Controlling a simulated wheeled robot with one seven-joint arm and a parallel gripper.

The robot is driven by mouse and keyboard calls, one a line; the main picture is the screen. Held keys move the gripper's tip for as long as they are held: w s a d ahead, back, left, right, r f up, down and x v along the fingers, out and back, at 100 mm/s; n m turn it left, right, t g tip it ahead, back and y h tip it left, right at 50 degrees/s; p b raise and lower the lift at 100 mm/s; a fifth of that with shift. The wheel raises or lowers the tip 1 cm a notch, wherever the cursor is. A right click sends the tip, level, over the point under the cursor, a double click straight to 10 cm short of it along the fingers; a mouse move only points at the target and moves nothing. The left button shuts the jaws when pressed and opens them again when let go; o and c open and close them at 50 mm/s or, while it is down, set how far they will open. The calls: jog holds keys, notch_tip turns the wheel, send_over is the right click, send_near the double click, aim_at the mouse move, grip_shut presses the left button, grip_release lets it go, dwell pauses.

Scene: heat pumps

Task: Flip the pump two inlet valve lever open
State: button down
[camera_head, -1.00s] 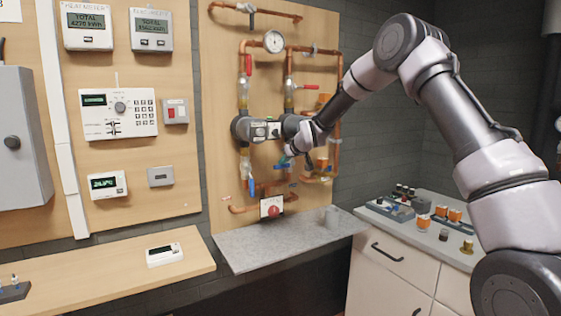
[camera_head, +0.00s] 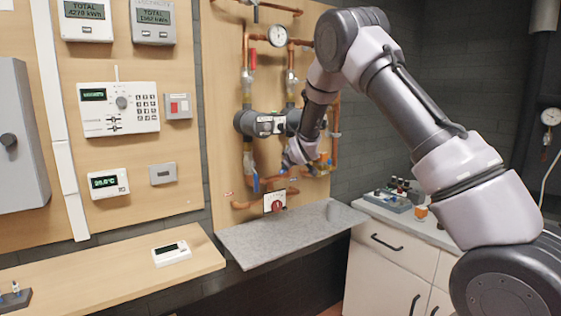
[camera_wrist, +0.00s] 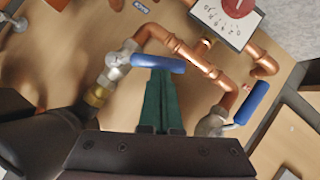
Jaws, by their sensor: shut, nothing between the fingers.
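In the wrist view, a blue valve lever (camera_wrist: 158,63) sticks out at an angle from a metal valve body (camera_wrist: 118,66) on the copper pipe. My gripper (camera_wrist: 160,78) has its dark green fingers together and empty, with the tips right at this lever; I cannot tell whether they touch. A second blue lever (camera_wrist: 252,102) sits on another valve at the right. In the head view, my gripper (camera_head: 288,160) is low by the right pump's pipes, and a blue lever (camera_head: 256,183) hangs below the left pump. Which lever serves pump two cannot be read.
Copper pipes (camera_wrist: 185,52) run close around the fingers. A red-knob dial box (camera_head: 275,202) stands low on the board, above a grey shelf (camera_head: 290,235). The two pumps (camera_head: 262,124) are close to my wrist. A cabinet (camera_head: 388,250) stands at the right.

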jog(key=w+d+f+n+t+h, duration=0.2)
jog(key=d+f+n+t+h, duration=0.1)
jog(key=d+f+n+t, duration=0.1)
notch_tip(320, 180, down, 2)
jog(key=n+t, duration=0.1)
jog(key=n, duration=0.1)
jog(key=shift+w+f+n, duration=0.2)
jog(key=shift+w+n, duration=0.1)
jog(key=shift+n, duration=0.1)
dwell(0.8)
jog(key=shift+f, duration=0.1)
